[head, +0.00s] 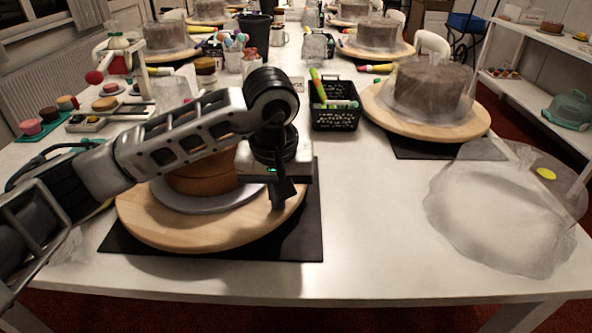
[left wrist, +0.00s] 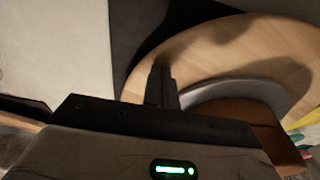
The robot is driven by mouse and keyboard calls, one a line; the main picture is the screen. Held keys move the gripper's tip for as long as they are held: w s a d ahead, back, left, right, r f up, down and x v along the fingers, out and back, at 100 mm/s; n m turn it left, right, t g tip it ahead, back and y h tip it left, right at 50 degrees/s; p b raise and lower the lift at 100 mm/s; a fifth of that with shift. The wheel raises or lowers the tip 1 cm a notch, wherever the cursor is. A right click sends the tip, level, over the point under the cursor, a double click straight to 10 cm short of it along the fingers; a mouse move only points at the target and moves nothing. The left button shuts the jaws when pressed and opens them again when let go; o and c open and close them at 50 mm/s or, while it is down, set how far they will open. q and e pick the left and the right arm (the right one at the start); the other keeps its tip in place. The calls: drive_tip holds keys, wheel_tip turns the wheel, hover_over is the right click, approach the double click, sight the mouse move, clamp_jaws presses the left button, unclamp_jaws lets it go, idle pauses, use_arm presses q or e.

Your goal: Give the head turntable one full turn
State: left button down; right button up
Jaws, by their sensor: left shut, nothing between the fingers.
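The nearest turntable (head: 160,234), a round pale wooden disc, stands at the front left of the white table on a black mat (head: 300,243). A grey cake board (head: 215,204) and a brown cake (head: 195,178) sit on it, partly hidden by my left arm. My left gripper (head: 279,204) points down at the right side of the disc, shut and empty. In the left wrist view, its fingers (left wrist: 160,82) show over the wooden disc (left wrist: 215,48), beside the grey board. I cannot tell whether the tips touch the wood. My right gripper is not in view.
A black basket (head: 336,117) with coloured tubes stands behind the turntable. A second turntable (head: 440,127) with a wrapped cake is at the right back. A clear plastic cover (head: 500,220) lies at the front right. The table between is free.

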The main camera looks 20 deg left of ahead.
use_arm(q)
drive_tip(key=shift+w+d+f, duration=0.1)
drive_tip(key=shift+w, duration=0.25)
drive_tip(key=w, duration=0.2)
drive_tip(key=w+d+b, duration=0.1)
drive_tip(key=w, duration=0.2)
drive_tip(key=shift+w+d+b, duration=0.1)
drive_tip(key=shift+w+b, duration=0.15)
drive_tip(key=shift+b, duration=0.05)
wheel_tip(320, 180, up, 3)
drive_tip(key=shift+r+p, duration=0.1)
drive_tip(key=shift+p, duration=0.95)
